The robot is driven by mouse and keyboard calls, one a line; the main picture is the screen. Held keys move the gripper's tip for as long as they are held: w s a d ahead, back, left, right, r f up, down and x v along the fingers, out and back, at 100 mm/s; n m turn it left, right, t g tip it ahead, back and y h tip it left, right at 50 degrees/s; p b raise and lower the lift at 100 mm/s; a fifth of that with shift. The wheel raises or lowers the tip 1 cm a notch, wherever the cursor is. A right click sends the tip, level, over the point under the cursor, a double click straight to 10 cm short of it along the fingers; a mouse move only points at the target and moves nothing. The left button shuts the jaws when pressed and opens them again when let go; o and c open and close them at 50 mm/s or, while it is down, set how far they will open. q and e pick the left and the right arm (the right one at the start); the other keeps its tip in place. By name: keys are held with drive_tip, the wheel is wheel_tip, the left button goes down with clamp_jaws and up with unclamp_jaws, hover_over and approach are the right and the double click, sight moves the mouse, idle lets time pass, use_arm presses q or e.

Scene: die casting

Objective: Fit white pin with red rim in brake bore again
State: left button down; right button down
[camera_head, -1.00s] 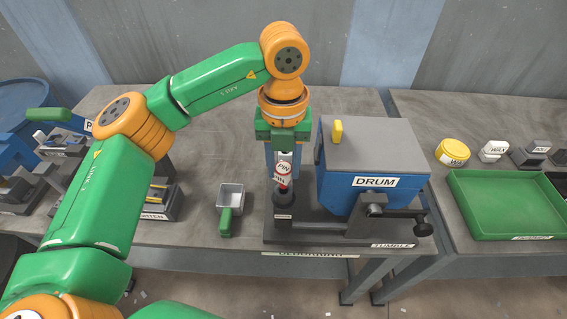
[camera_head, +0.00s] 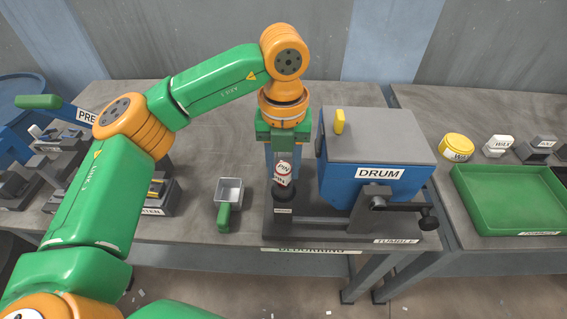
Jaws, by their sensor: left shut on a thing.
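The white pin with a red rim (camera_head: 282,172), labelled PIN, is upright in my left gripper (camera_head: 283,158), whose fingers are shut on it. I cannot see into the bore, so I cannot tell how deep the pin sits. The blue drum (camera_head: 345,190) with a grey lid stands just right of the gripper. My right gripper is not in view.
A crank handle (camera_head: 408,207) sticks out at the drum's front right. A small grey scoop (camera_head: 230,188) with a green handle lies left of the base. A green tray (camera_head: 508,201) is on the right table. My left arm spans the left side.

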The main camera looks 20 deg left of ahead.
sight(283, 169)
use_arm(q)
drive_tip(key=shift+f+b, duration=0.6)
drive_tip(key=shift+f, duration=0.2)
drive_tip(key=shift+c, duration=2.1)
unclamp_jaws()
drive_tip(key=shift+r, duration=0.1)
wheel_tip(283, 169, up, 7)
drive_tip(key=shift+r, duration=0.1)
